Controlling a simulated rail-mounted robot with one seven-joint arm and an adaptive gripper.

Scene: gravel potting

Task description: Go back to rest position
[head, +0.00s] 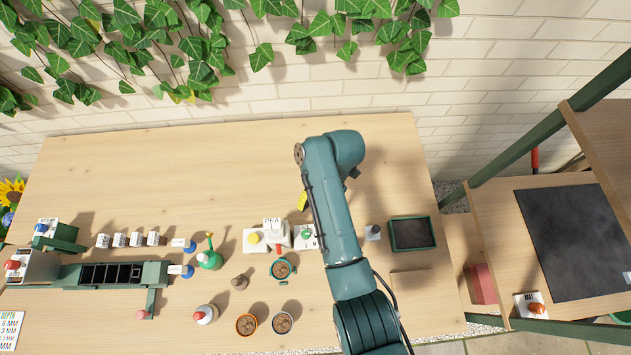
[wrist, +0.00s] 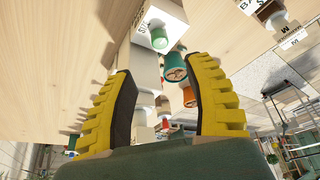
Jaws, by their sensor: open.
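My gripper (wrist: 156,105) has yellow ribbed fingers with dark inner pads, spread apart with nothing between them in the wrist view. In the head view my teal arm reaches up over the right half of the wooden table, and only a small yellow bit of the gripper (head: 302,201) shows at the arm's left side. The wrist view is tilted and looks across the table. A green button (wrist: 159,38) on a white block and a teal pot (wrist: 174,67) with brown contents appear beyond the fingers. The teal pot (head: 282,269) stands left of my arm in the head view.
Terracotta (head: 246,324) and grey (head: 282,322) pots stand near the front edge. A dark tray (head: 411,246) lies right of my arm. The table's back (head: 190,170) is clear.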

